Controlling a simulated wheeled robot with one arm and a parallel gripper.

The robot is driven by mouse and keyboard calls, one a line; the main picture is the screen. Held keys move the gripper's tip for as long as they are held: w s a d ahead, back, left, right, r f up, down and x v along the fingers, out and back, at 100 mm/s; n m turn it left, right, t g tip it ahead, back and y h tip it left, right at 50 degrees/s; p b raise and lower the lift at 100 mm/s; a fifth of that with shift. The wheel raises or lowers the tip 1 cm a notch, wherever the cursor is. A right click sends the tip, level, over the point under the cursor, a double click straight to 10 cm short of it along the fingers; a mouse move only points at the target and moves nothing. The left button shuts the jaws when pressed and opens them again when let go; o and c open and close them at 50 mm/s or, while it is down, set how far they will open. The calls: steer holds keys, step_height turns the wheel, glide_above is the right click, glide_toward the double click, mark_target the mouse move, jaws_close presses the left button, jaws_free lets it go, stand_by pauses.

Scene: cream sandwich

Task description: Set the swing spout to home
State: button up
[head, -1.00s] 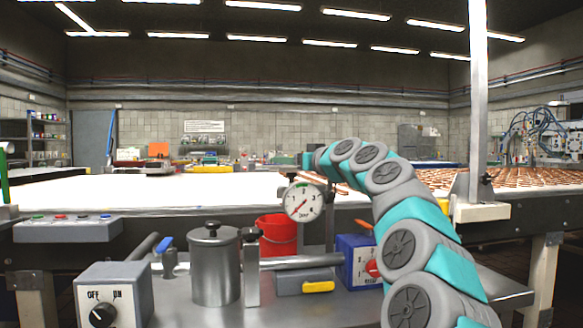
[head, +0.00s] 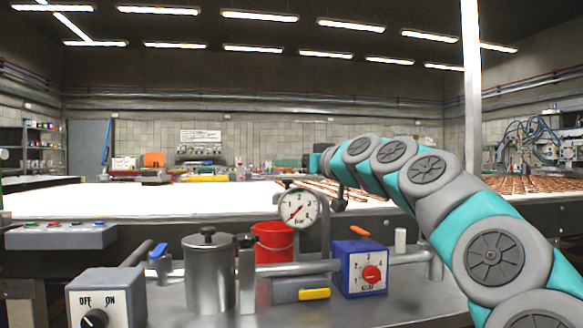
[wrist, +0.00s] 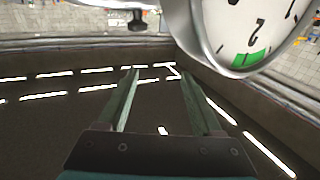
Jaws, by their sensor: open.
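A grey upright pipe (head: 325,232) rises behind the round pressure gauge (head: 298,208) in the head view. A small dark piece (head: 340,198) shows just right of the gauge, below my arm. I cannot tell for sure which of these is the swing spout.
On the steel bench stand a lidded metal pot (head: 209,275), a red bucket (head: 272,243), a blue box with red dial (head: 360,280) and orange lever (head: 357,232), a yellow-tabbed grey block (head: 300,290) and an OFF/ON switch box (head: 105,300). A white conveyor (head: 150,200) lies behind.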

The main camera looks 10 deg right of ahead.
steer(key=shift+s+r, duration=0.15)
steer(key=shift+s, duration=1.6)
steer(key=shift+s+r, duration=0.1)
steer(key=shift+s, duration=1.6)
